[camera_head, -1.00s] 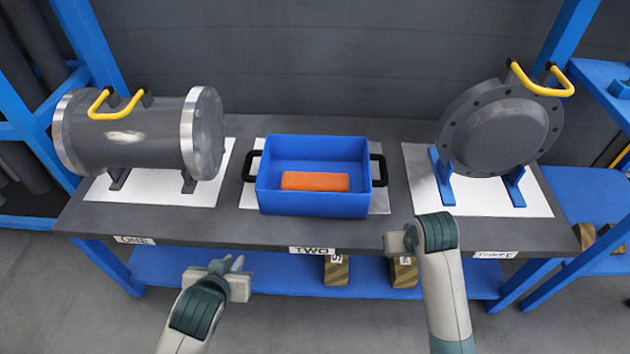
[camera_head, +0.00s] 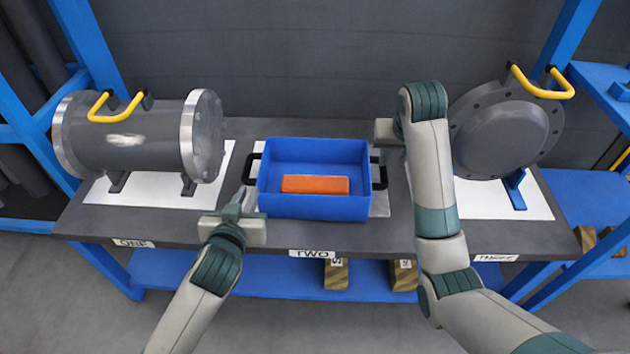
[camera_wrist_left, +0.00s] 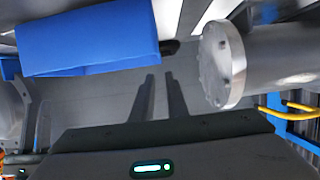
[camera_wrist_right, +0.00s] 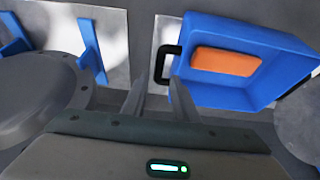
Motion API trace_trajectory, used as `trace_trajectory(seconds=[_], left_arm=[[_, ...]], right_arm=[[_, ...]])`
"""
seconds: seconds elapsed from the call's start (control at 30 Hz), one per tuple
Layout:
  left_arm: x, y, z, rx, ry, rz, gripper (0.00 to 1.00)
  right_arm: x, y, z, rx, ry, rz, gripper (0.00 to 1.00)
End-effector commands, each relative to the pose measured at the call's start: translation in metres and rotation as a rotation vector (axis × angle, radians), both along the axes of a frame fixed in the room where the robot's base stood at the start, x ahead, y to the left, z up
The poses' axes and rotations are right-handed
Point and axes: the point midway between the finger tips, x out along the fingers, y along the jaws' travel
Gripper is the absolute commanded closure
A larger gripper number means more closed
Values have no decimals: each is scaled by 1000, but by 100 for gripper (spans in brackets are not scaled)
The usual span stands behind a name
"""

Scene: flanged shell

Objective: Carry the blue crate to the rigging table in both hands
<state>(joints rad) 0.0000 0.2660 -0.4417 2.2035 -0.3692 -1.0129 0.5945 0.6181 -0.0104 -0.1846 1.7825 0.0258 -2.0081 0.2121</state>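The blue crate (camera_head: 313,207) stands upright on a white mat on the table, with an orange block (camera_head: 315,184) inside. It has a black handle on its left side (camera_head: 251,169) and one on its right side (camera_head: 382,171). My left gripper (camera_head: 243,195) is open and empty at the crate's front left, close to the left handle. The left wrist view shows its spread fingers (camera_wrist_left: 160,82) with the handle (camera_wrist_left: 171,47) beyond them. My right gripper's fingers (camera_wrist_right: 157,90) are open, and the right handle (camera_wrist_right: 160,66) lies just beyond their tips. In the head view my right arm hides most of that gripper.
A grey flanged cylinder (camera_head: 130,140) stands on the left of the table (camera_head: 240,131). A round grey flanged cover (camera_head: 505,135) stands on blue supports at the right. Blue shelving (camera_head: 595,185) is at the far right. Below is a blue lower shelf (camera_head: 290,278).

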Motion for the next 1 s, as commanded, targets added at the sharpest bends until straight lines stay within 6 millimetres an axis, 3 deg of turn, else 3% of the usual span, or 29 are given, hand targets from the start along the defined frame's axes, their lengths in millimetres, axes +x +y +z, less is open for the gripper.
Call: trace_trajectory(seconds=[0.47, 1.0], left_arm=[[11, 0, -5, 1, 2, 0, 87], [85, -1, -31, 3, 1, 0, 87]], right_arm=[[4, 0, -12, -1, 2, 0, 73], [33, -1, -85, -1, 3, 0, 73]])
